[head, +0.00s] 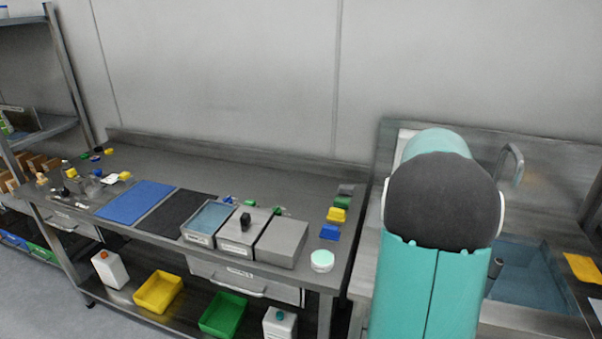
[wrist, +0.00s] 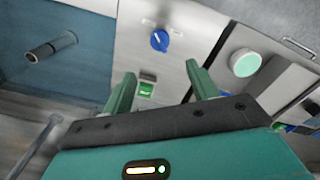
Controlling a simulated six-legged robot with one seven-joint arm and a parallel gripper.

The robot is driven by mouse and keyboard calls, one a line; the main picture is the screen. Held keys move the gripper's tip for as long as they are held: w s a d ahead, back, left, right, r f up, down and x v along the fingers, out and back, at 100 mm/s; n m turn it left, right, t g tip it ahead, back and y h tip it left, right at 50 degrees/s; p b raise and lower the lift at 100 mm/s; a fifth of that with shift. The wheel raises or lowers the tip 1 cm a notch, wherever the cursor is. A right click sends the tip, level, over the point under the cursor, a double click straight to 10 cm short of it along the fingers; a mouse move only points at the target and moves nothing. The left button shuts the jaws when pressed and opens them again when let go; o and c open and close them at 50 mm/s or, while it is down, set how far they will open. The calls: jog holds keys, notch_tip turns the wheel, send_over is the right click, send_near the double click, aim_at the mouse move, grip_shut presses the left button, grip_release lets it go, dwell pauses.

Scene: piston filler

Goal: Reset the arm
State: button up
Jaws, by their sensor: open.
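My gripper (wrist: 160,74) shows in the wrist view with its two green fingers apart and nothing between them.
A steel bench (head: 260,170) holds a blue mat (head: 134,202), a black mat (head: 175,213), steel trays and a round tub with a mint lid (head: 322,259). A sink (head: 530,278) lies right of my arm. Yellow (head: 158,291) and green (head: 223,314) bins sit below.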

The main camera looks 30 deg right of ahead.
jog(key=shift+a, duration=0.1)
jog(key=w+a+r+n+t, duration=0.1)
jog(key=a+r, duration=0.3)
jog(key=a, duration=0.8)
jog(key=w+a+r+n+t, duration=0.15)
jog(key=a+r, duration=0.35)
jog(key=a, duration=0.7)
jog(key=s+a+t, duration=0.1)
jog(key=s+a, duration=0.4)
jog(key=a, duration=0.3)
jog(key=s+a+f+n+t, duration=0.1)
jog(key=s+a+t, duration=0.1)
jog(key=s+a, duration=0.3)
jog(key=a, duration=0.4)
jog(key=shift+a, duration=0.15)
jog(key=shift+s, duration=0.1)
jog(key=c, duration=0.5)
jog(key=shift+d, duration=0.25)
